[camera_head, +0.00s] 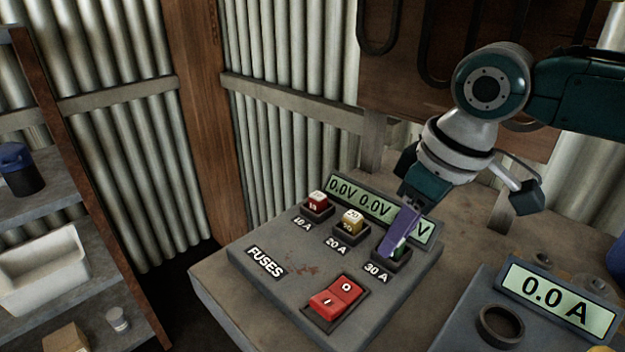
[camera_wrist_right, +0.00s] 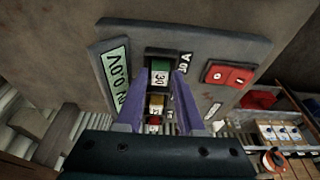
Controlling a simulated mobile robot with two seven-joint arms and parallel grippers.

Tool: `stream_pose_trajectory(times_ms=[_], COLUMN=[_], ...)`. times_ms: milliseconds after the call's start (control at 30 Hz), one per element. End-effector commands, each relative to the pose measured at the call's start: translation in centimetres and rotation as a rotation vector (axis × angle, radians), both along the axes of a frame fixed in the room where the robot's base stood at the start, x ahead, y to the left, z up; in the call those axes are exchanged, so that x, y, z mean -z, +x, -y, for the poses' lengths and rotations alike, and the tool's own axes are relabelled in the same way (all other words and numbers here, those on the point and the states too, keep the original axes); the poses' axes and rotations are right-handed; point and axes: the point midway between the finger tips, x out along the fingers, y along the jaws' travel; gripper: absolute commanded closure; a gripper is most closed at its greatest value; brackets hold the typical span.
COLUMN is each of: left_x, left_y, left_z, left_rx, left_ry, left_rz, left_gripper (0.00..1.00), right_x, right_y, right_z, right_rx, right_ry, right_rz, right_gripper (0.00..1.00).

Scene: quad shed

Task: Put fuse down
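A green fuse marked 30 (camera_wrist_right: 160,75) stands in the black socket labelled 30 A on the grey fuse panel (camera_head: 305,295). In the head view only a small green part (camera_head: 399,249) shows beside a purple finger. My right gripper (camera_head: 392,246) reaches down over this socket from the upper right. In the right wrist view its two purple fingertips (camera_wrist_right: 159,74) are on either side of the green fuse, apart, with dark socket showing between. Whether they touch the fuse is hard to see. My left gripper is not in view.
A red fuse (camera_head: 317,201) and a yellow fuse (camera_head: 351,221) stand in the neighbouring sockets. A red rocker switch (camera_head: 338,298) is at the panel front. Displays (camera_head: 362,204) read 0.0V. A 0.0 A meter (camera_head: 555,293) stands right. Shelves (camera_head: 75,250) are at left.

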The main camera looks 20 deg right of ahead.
Motion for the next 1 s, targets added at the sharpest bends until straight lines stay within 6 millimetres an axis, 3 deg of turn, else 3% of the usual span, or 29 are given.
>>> stream_pose_trajectory(times_ms=[133,467,1000], left_x=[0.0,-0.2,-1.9], left_y=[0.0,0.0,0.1], left_z=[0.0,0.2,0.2], left_rx=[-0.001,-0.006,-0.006], left_ry=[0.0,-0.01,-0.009], left_rz=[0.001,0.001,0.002], left_gripper=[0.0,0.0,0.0], right_x=[0.0,-0.6,-10.6], right_y=[0.0,0.0,-2.5], right_z=[0.0,0.1,1.1], right_rx=[0.0,0.0,0.001], right_ry=[0.0,-0.001,0.001], right_rz=[0.0,0.001,0.003], right_gripper=[0.45,0.44,0.44])
